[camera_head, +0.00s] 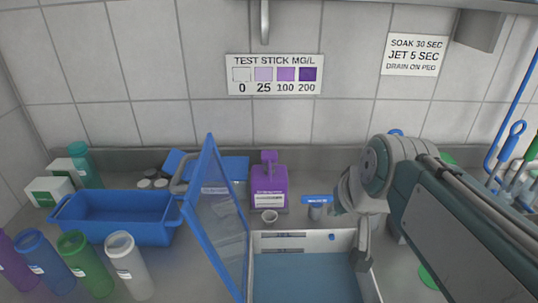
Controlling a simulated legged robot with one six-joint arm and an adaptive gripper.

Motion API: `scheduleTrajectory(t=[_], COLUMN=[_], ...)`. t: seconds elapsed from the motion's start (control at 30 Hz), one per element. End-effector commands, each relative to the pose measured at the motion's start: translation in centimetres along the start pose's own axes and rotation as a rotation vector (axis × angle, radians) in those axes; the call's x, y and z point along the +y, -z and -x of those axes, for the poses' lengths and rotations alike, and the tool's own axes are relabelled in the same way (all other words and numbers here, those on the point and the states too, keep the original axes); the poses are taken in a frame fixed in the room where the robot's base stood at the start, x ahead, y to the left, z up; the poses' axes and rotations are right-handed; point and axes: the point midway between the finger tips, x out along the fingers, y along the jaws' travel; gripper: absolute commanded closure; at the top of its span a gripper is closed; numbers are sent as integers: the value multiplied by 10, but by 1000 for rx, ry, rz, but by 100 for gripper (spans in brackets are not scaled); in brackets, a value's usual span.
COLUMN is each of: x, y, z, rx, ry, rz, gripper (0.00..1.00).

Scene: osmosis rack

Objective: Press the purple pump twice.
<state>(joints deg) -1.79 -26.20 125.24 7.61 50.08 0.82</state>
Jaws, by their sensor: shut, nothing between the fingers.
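The purple pump bottle (269,190) stands upright against the back of the counter, just left of the picture's middle. It has a purple pump head on top and a pale label on its front. My gripper (361,264) points down at the right of the bottle and nearer to me, over the right edge of the white box. Its fingers are shut and it is clear of the pump. My arm hides part of the counter at the right.
An open white box (320,242) with a blue inside lies in front of the bottle. Its blue-framed clear door (222,215) stands upright at left. A blue-topped item (316,200) is right of the bottle. A blue tub (115,219) and several coloured bottles fill the left.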

Motion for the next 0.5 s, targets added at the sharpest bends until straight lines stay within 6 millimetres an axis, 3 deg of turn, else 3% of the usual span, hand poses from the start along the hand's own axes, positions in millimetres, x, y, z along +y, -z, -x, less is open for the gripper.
scheduleTrajectory(t=[0.5], x=[-39], y=[106], z=[-28], rx=[33], ry=[114], rz=[-68], gripper=[100])
